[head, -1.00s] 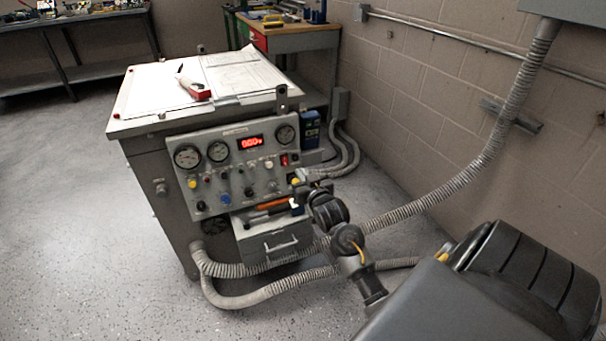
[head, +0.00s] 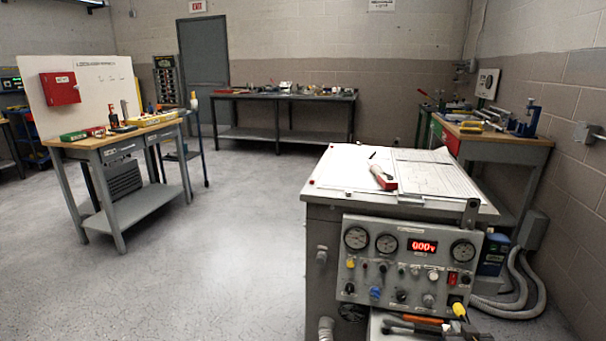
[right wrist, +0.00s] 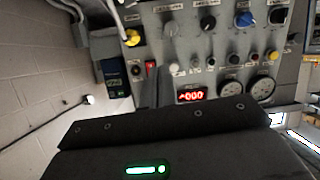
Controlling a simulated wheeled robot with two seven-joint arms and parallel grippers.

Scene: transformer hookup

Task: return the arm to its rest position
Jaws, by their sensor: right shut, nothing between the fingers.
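My right gripper (right wrist: 148,98) shows in the right wrist view as a dark body with a green light, in front of the test unit's control panel (right wrist: 215,65), which appears upside down there. It is shut and holds nothing. In the head view the right arm is mostly out of the frame; a dark part at the bottom edge, by the panel's lower right corner, is too small to tell. The control panel (head: 408,265) has dials, knobs and a red display. My left gripper is not in view.
Papers and a red-and-white device (head: 382,178) lie on the test unit's top. Orange-handled tools (head: 425,321) lie in the tray below the panel. A workbench (head: 503,140) stands behind right, near the wall. The floor (head: 210,270) to the left is clear.

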